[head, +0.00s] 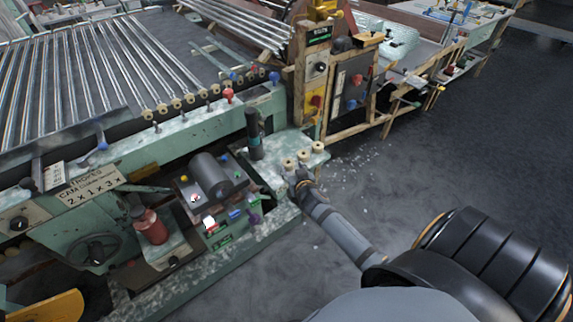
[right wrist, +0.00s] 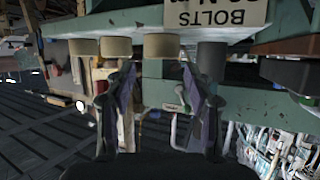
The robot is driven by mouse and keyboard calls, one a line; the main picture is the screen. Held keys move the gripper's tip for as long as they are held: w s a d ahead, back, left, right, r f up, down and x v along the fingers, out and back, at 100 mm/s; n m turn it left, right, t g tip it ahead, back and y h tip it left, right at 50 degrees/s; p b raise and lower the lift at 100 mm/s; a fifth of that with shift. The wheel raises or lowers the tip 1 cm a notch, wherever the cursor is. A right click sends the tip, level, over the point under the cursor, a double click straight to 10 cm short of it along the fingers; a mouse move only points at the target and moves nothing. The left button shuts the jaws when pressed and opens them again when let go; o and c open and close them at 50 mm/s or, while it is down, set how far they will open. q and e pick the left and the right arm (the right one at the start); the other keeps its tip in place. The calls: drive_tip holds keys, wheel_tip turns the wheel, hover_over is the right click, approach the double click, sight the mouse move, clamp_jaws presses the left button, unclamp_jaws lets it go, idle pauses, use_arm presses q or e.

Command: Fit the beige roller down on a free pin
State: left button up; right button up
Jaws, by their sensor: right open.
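Three beige rollers stand on the corner plate of the green machine: a near one (head: 288,163), a middle one (head: 303,155) and a far one (head: 318,147). My right gripper (head: 299,180) is at the plate's front edge, beside the near rollers. In the right wrist view its two fingers (right wrist: 161,85) are apart and empty. That view looks inverted; one beige roller (right wrist: 161,47) lies ahead between the fingertips, with no clear contact. More beige rollers line the green machine's long edge (head: 176,102). I cannot make out a bare pin there. My left gripper is not in view.
A dark upright cylinder (head: 254,135) stands on the machine left of the rollers. Metal rods (head: 90,70) lie across the machine top. A motor (head: 210,175) sits in the recess below. A wooden-framed control cabinet (head: 350,85) stands behind. Open floor (head: 440,150) lies to the right.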

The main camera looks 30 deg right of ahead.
sight(289, 165)
drive_tip(key=shift+x, duration=0.75)
drive_tip(key=x, duration=0.4)
drive_tip(key=shift+a+f, duration=0.15)
drive_tip(key=shift+f, duration=0.1)
drive_tip(key=shift+w+f, duration=0.25)
drive_tip(key=shift+w, duration=0.1)
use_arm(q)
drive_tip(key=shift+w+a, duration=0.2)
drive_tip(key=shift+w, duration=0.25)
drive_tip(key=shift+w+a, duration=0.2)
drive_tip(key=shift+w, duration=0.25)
use_arm(e)
drive_tip(key=shift+s, duration=0.1)
drive_tip(key=shift+r, duration=0.1)
